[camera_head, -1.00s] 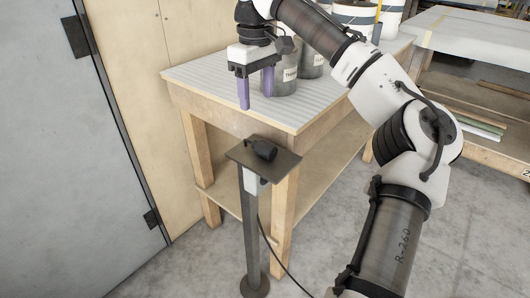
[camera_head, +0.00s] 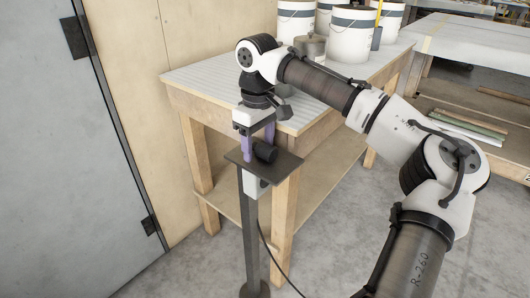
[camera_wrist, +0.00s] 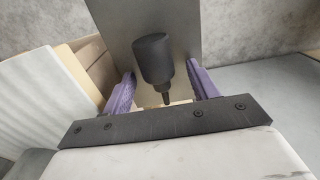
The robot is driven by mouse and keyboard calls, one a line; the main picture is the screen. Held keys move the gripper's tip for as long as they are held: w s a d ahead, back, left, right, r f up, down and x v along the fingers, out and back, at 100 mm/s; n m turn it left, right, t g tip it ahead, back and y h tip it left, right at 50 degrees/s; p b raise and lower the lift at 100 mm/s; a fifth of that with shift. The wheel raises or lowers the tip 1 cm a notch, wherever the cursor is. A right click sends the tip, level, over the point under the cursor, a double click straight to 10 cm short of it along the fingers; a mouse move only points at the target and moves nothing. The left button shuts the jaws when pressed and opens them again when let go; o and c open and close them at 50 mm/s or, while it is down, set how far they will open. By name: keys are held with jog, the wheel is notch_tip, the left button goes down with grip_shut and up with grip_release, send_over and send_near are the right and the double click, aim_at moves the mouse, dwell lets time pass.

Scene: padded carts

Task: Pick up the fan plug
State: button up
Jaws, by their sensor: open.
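The fan plug (camera_head: 265,152) is a black, rounded plug lying on a small dark plate on top of a post. In the wrist view the plug (camera_wrist: 153,58) shows between and a little beyond the two purple fingers, its narrow end toward my gripper. My gripper (camera_head: 258,150) points down at the plate, with its fingers around the plug's place. The fingers also show in the wrist view (camera_wrist: 160,88), spread apart, with a gap on each side of the plug. I cannot tell whether the fingertips touch the plate.
The plate (camera_head: 284,166) is small, on a thin post (camera_head: 250,225) with a round base. A white box (camera_head: 254,185) and a black cable hang below it. A wooden table (camera_head: 195,85) with buckets (camera_head: 352,35) stands close behind. A grey door is at left.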

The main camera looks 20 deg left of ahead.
aim_at(259, 145)
jog(key=c, duration=1.2)
jog(key=shift+o, duration=0.2)
jog(key=shift+r, duration=0.1)
notch_tip(259, 145, up, 20)
jog(key=p, duration=0.4)
jog(key=shift+p, duration=0.4)
